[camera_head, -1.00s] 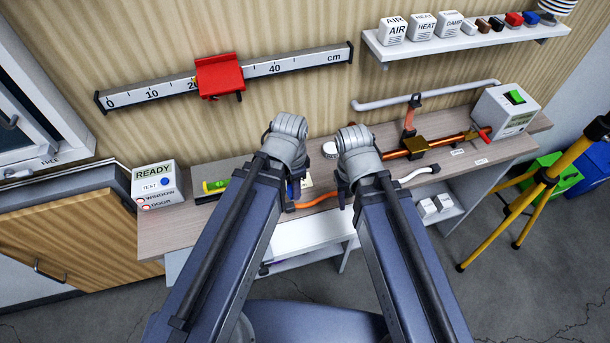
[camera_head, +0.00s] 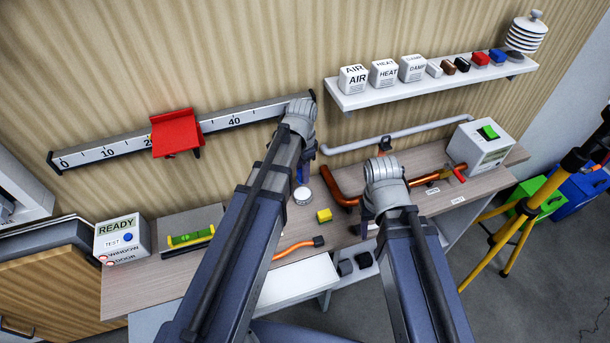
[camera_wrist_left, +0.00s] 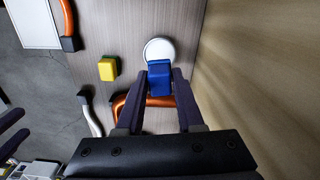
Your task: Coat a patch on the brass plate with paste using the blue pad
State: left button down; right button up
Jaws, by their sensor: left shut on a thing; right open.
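My left gripper (camera_wrist_left: 160,92) is shut on the blue pad (camera_wrist_left: 160,76), which sits between its fingertips. In the left wrist view the pad overlaps the near edge of a round white dish (camera_wrist_left: 160,47); I cannot tell whether they touch. In the head view the dish (camera_head: 303,196) stands on the bench and the left gripper (camera_head: 299,172) is just behind it. My right gripper (camera_head: 364,222) is open over the bench, its fingers partly hidden.
A yellow block (camera_head: 324,215) lies near the dish. An orange-ended hose (camera_head: 298,247) lies along the bench front. A green-switch box (camera_head: 480,146) is at right. A ruler rail (camera_head: 110,149) hangs behind.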

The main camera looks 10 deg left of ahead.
aim_at(302, 194)
pick_arm(q)
notch_tip(302, 194, down, 6)
jog(key=b, duration=0.6)
jog(key=shift+s+f+b, duration=0.1)
jog(key=shift+f+b, duration=0.3)
dwell(2.0)
notch_tip(302, 194, up, 7)
jog(key=p, duration=0.7)
dwell(0.8)
